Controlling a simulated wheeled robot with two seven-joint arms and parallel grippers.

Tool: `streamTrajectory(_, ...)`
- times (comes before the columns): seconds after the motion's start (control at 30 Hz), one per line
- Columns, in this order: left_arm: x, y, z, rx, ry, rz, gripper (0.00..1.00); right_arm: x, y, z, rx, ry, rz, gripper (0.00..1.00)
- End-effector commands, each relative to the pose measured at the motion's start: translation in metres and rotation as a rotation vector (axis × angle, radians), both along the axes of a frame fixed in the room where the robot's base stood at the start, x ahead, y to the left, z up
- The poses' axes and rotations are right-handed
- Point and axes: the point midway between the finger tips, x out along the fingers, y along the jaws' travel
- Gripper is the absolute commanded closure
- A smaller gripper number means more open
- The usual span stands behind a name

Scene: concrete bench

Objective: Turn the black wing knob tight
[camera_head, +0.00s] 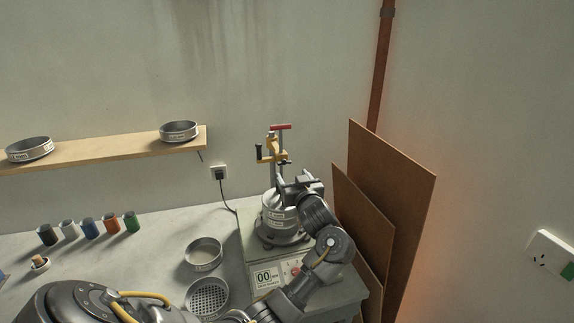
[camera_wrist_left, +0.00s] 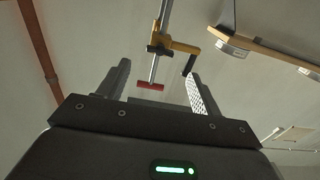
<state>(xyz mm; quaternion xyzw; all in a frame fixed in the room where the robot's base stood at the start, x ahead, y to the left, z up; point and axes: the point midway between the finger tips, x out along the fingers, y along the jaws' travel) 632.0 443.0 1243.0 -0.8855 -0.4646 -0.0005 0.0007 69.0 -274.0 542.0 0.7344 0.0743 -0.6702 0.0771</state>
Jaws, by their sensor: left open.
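A yellow clamp (camera_head: 268,155) sits on an upright metal rod above the sieve stack (camera_head: 279,217), with a red crossbar (camera_head: 281,127) at the rod's top. In the left wrist view a short black piece (camera_wrist_left: 159,50), which looks like the wing knob, crosses the rod beside the yellow clamp (camera_wrist_left: 182,46). A separate black grip (camera_wrist_left: 189,65) sits at the clamp's outer end. My left gripper (camera_head: 283,186) is open and empty, just below the clamp; its fingers (camera_wrist_left: 157,70) show apart, with the red crossbar between them in that picture. My right gripper is not in view.
The stack stands on a shaker base with a display (camera_head: 266,277). Loose sieves (camera_head: 204,252) and several coloured jars (camera_head: 90,228) are on the bench to the left. Brown boards (camera_head: 390,190) lean close on the right. A wooden shelf (camera_head: 100,150) is on the wall.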

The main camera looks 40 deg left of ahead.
Motion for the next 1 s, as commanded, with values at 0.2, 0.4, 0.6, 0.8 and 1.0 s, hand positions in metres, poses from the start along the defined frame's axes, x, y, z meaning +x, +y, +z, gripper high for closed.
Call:
streamTrajectory(0.2,0.023,0.035,0.004,0.004,0.004,0.002,0.35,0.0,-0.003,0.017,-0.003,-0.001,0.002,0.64)
streamTrajectory(0.4,0.037,0.053,0.002,0.001,0.001,0.0,0.35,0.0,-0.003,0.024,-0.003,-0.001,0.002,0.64)
streamTrajectory(0.6,0.041,0.059,0.0,-0.001,0.0,-0.001,0.35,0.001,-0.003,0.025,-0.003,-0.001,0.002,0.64)
streamTrajectory(0.8,0.041,0.059,0.0,-0.001,0.0,-0.001,0.35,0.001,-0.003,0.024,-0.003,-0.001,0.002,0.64)
streamTrajectory(1.0,0.041,0.059,0.0,-0.001,0.001,-0.001,0.61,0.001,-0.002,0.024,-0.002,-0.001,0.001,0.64)
